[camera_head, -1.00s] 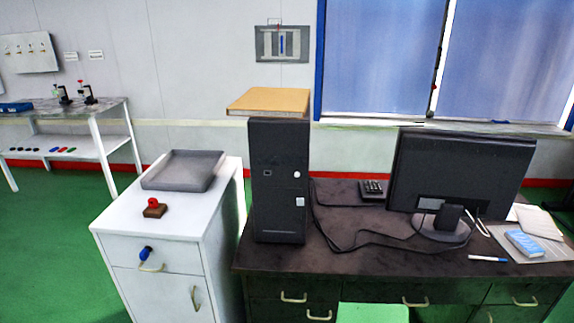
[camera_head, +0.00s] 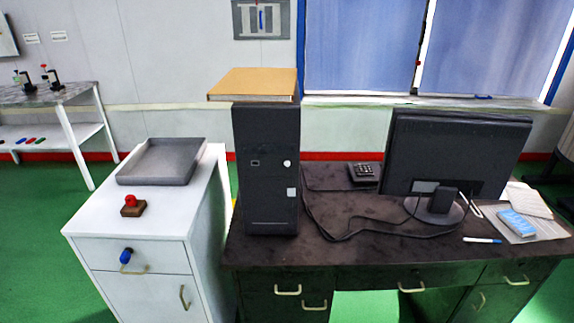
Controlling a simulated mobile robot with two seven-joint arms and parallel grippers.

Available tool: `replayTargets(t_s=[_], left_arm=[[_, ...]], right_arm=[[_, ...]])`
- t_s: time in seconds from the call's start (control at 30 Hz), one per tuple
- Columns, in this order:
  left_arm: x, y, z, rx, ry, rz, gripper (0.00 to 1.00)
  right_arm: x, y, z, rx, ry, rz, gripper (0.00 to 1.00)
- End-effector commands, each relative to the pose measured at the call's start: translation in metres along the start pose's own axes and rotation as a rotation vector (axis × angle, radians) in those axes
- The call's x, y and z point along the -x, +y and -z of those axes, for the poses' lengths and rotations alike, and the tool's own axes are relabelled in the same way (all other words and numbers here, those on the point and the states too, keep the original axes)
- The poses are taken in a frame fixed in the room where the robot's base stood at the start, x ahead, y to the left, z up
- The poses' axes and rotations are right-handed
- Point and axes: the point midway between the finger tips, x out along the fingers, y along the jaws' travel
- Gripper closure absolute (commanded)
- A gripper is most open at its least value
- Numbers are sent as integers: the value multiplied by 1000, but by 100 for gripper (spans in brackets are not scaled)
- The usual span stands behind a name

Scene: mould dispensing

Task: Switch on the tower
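The black computer tower (camera_head: 268,205) stands upright on the left end of the dark desk (camera_head: 345,262). Its front faces me and has a round white button (camera_head: 287,163) at the upper right. A square white patch (camera_head: 291,193) sits below the button, and a small slot (camera_head: 255,163) is to its left. A tan box or board (camera_head: 254,84) lies on top of the tower. Neither of my grippers is in view.
A white cabinet (camera_head: 200,262) left of the desk holds a grey tray (camera_head: 158,163) and a red-topped stamp (camera_head: 131,201). A monitor (camera_head: 450,155), a phone (camera_head: 364,171), cables (camera_head: 335,238), a pen (camera_head: 482,240) and a blue pack (camera_head: 517,224) are on the desk. Green floor is clear at left.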

Motion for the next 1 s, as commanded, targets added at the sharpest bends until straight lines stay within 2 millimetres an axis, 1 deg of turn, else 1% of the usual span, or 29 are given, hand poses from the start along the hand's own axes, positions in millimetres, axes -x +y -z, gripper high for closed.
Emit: replayTargets(t_s=[0.03,0.07,0.4,1.0], left_arm=[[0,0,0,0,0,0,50],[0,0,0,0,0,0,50],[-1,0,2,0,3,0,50],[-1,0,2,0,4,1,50]], right_arm=[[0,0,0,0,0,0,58],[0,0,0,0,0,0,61],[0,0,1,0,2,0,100],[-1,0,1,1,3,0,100]])
